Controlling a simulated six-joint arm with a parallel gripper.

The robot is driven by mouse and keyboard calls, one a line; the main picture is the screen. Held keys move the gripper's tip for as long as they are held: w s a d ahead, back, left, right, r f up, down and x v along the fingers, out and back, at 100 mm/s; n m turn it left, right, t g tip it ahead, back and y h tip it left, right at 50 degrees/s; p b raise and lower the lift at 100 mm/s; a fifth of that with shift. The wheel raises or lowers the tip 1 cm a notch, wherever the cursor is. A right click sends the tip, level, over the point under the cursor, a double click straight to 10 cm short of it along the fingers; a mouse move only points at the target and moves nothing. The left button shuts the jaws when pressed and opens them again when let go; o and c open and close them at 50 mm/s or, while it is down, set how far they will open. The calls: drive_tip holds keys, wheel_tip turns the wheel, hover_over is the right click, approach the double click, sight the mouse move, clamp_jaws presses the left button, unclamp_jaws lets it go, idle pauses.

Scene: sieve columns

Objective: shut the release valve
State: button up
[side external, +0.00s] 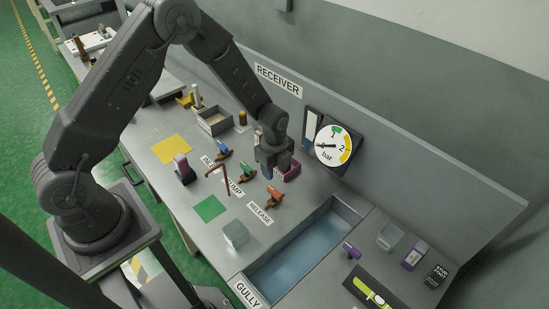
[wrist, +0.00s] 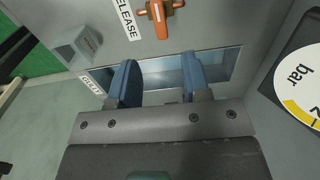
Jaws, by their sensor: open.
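The release valve (side external: 273,197) is a small orange-handled valve on the bench beside the RELEASE label (side external: 260,213). It also shows at the top edge of the wrist view (wrist: 160,11), partly cut off, next to its label (wrist: 127,18). Whether the valve is open or shut I cannot tell. My gripper (side external: 273,168) is above the bench, behind the release valve in the side view and apart from it. In the wrist view its two blue fingers (wrist: 159,78) are spread wide with nothing between them.
Blue (side external: 222,150) and green (side external: 246,172) valves stand nearby, with a thin bent brown rod (side external: 218,177) beside them. A pressure gauge (side external: 333,146) stands close right of my gripper. A translucent block (side external: 236,234) and the GULLY basin (side external: 300,257) lie in front.

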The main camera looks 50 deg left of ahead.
drive_tip(key=shift+r, duration=2.1)
drive_tip(key=s+r+n+t, duration=0.1)
drive_tip(key=s+r+n, duration=0.3)
drive_tip(key=r, duration=0.5)
drive_tip(key=s+r+n+t, duration=0.2)
drive_tip(key=s+r+n, duration=0.15)
drive_tip(key=r, duration=0.65)
drive_tip(key=s+r+n+t, duration=0.1)
drive_tip(key=s+r+n, duration=0.3)
drive_tip(key=s, duration=0.3)
drive_tip(key=s+r+n+t, duration=0.1)
drive_tip(key=s+r+n, duration=0.3)
drive_tip(key=s+n, duration=0.2)
drive_tip(key=shift+s+r+n+t, duration=0.25)
drive_tip(key=shift+s+n+t, duration=0.1)
drive_tip(key=shift+s, duration=0.75)
